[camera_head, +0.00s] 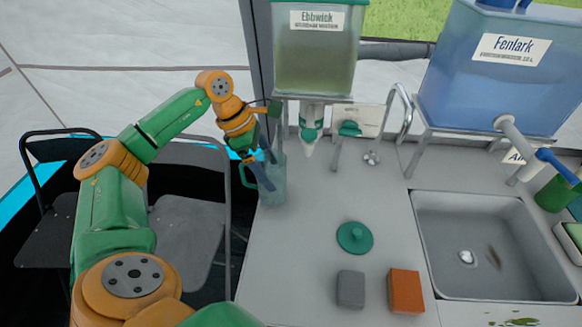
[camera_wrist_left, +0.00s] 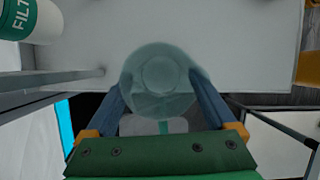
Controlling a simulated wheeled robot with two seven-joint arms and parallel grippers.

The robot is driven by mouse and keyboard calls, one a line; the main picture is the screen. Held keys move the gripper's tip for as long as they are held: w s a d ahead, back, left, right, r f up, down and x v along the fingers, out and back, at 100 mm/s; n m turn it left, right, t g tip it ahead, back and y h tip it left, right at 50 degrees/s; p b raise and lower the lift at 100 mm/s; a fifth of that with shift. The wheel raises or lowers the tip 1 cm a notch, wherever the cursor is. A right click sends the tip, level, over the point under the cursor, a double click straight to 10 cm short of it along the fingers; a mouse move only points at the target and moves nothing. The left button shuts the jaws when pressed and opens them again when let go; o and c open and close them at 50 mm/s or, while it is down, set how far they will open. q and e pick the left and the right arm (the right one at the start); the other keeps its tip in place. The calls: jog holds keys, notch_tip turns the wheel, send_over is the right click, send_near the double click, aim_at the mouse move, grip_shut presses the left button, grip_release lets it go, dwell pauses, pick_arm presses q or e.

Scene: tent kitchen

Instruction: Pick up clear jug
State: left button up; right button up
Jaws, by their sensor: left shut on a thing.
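The clear jug (camera_head: 272,187) is a see-through, bluish-green vessel at the left edge of the grey counter in the head view. A green handle shows on its left side. In the left wrist view the jug (camera_wrist_left: 158,80) is seen from above, between the two blue fingers. My left gripper (camera_head: 262,164) is shut on the jug, with a finger on either side of it. Whether the jug's base touches the counter is hard to tell. My right gripper is not in view.
The Ebbwick tank (camera_head: 316,60) stands on a frame behind the jug, with a white-and-green filter (camera_head: 311,124) below. A green lid (camera_head: 354,237), grey block (camera_head: 350,289) and orange block (camera_head: 405,291) lie on the counter. A sink (camera_head: 490,240) is right; folding chairs (camera_head: 190,215) stand left.

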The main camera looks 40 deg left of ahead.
aim_at(242, 177)
pick_arm(q)
jog(key=s+a+b, duration=0.1)
jog(key=a, duration=0.1)
jog(key=s+a, duration=0.2)
jog(key=s+a+b, duration=0.1)
jog(key=a, duration=0.1)
jog(key=shift+s+a+b, duration=0.2)
jog(key=shift+a+b, duration=0.05)
jog(key=shift+b, duration=0.05)
jog(key=shift+s+a, duration=0.6)
jog(key=shift+a, duration=0.25)
